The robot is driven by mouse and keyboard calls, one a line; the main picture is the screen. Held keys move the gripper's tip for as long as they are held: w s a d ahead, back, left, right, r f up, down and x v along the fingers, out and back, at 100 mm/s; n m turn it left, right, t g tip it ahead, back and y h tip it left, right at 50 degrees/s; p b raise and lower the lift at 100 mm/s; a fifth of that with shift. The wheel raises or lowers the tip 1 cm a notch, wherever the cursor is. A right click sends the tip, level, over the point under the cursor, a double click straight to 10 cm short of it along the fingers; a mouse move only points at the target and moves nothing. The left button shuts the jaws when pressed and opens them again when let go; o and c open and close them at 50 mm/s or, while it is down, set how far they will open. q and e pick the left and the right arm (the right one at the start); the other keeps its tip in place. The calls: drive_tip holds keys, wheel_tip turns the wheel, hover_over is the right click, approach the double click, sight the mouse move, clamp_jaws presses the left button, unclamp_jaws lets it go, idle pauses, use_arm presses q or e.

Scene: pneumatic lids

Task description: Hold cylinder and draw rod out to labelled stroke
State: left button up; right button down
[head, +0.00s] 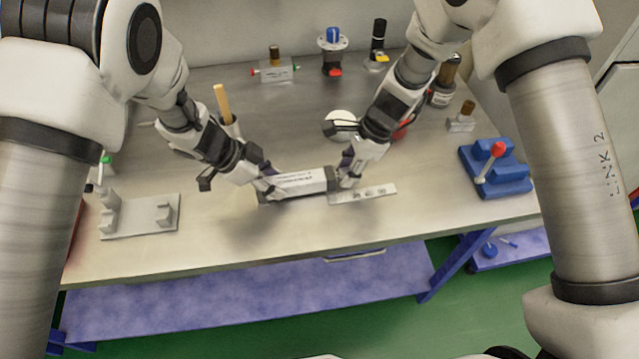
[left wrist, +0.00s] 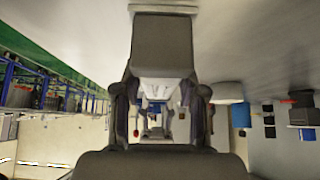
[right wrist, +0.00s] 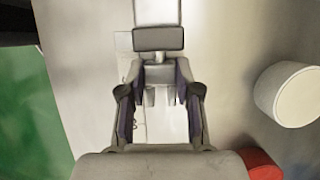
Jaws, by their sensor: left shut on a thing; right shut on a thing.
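The cylinder (head: 300,183), a light body with dark end caps and printed text, lies roughly level at the front middle of the bench. My left gripper (head: 268,188) is shut on its left end; the body fills the middle of the left wrist view (left wrist: 163,50). My right gripper (head: 346,178) is shut on the rod end (right wrist: 158,77), just beyond the right dark cap (right wrist: 158,40). A short light section shows between cap and rod end. The fingers partly hide the rod, and the printed text is too small to read.
A flat light plate (head: 375,192) with dark marks lies below my right gripper. A grey cradle (head: 140,217) stands at left, a blue fixture with a red-knobbed lever (head: 497,178) at right. A white round piece (head: 341,122) and several valves stand behind. The front edge is close.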

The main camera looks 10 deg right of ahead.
drive_tip(key=shift+d, duration=0.15)
drive_tip(key=shift+w+d, duration=0.1)
drive_tip(key=shift+d, duration=1.2)
drive_tip(key=c, duration=0.8)
unclamp_jaws()
drive_tip(key=v, duration=0.6)
